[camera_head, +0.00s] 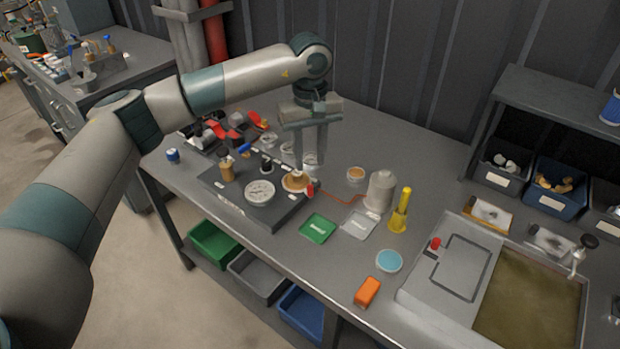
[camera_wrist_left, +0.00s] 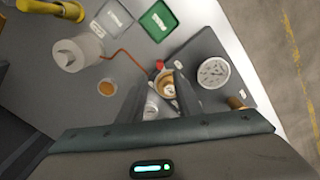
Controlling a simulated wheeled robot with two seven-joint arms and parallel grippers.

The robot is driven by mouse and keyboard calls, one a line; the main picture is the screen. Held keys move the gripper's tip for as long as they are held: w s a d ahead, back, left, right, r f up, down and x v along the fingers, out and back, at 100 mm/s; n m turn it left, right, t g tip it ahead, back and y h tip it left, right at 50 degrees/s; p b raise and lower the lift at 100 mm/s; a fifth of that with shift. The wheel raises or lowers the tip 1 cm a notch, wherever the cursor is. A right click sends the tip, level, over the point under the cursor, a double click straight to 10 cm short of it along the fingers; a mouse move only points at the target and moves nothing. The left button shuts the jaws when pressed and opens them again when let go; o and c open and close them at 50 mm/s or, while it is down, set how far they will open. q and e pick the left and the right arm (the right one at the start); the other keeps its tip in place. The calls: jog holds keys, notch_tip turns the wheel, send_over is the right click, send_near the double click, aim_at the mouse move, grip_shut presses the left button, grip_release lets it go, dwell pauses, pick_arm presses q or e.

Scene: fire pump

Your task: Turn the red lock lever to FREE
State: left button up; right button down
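A small red lever (camera_head: 309,190) stands at the right side of a round brass-coloured fitting (camera_head: 293,183) on the dark base plate (camera_head: 230,205). In the left wrist view the red lever (camera_wrist_left: 158,65) shows just beyond the fingertips, beside the brass-coloured fitting (camera_wrist_left: 165,88). My left gripper (camera_head: 308,160) points down above and behind the fitting, its fingers apart and empty. In the wrist view the left gripper (camera_wrist_left: 160,80) has the fitting in line between its fingers. I cannot read any FREE marking. My right gripper is not in view.
A white dial (camera_head: 260,192) and a brass knob (camera_head: 227,172) share the plate. Red-handled parts (camera_head: 237,121) lie at back left.

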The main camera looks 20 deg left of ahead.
aim_at(310, 185)
pick_arm(q)
notch_tip(310, 185, down, 9)
jog(key=shift+r+p, duration=0.15)
jog(key=shift+p, duration=1.1)
grip_shut()
